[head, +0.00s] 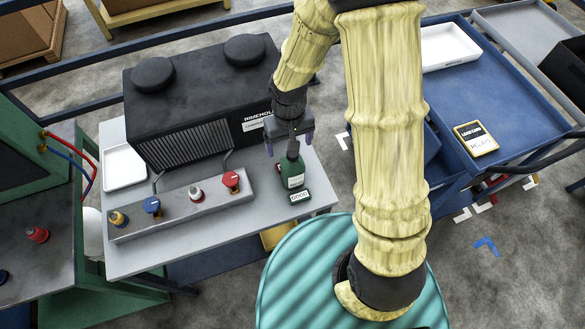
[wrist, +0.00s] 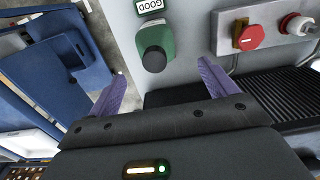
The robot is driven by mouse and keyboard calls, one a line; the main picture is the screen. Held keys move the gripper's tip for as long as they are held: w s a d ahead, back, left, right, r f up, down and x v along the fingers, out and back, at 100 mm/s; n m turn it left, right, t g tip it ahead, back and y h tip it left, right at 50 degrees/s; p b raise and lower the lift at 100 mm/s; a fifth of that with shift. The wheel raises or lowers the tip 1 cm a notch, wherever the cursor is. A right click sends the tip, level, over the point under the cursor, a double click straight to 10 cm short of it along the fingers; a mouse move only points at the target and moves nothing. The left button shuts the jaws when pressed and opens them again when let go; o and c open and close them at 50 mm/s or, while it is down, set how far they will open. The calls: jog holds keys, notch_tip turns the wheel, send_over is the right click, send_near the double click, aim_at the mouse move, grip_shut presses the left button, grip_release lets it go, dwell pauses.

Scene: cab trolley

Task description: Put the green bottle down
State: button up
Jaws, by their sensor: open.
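The green bottle (head: 292,172), with a dark cap and a pale label, stands upright on the grey table (head: 320,193) near its right end. A small "GOOD" plate (head: 299,196) is just in front of it. My gripper (head: 290,143) is open, with its purple fingers at the far side of the bottle's top. In the wrist view the bottle (wrist: 158,40) lies ahead of the gap between the open fingertips (wrist: 162,72) and nothing is held. The bottle's base is partly hidden by its own body in the wrist view.
A black machine (head: 200,100) stands behind. A grey bar with several coloured knobs (head: 180,205) lies left of the bottle; its red knob (wrist: 250,35) is close to the right finger. A white tray (head: 124,167) is at the left, a blue trolley (head: 480,100) at the right.

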aim_at(291, 153)
jog(key=shift+f, duration=1.5)
jog(key=shift+s+d+f+p, duration=0.15)
jog(key=shift+f+p, duration=0.2)
jog(key=shift+f, duration=0.2)
jog(key=f, duration=0.3)
jog(key=shift+d+p, duration=0.2)
jog(key=shift+p, duration=0.15)
jog(key=shift+f, duration=0.55)
grip_shut()
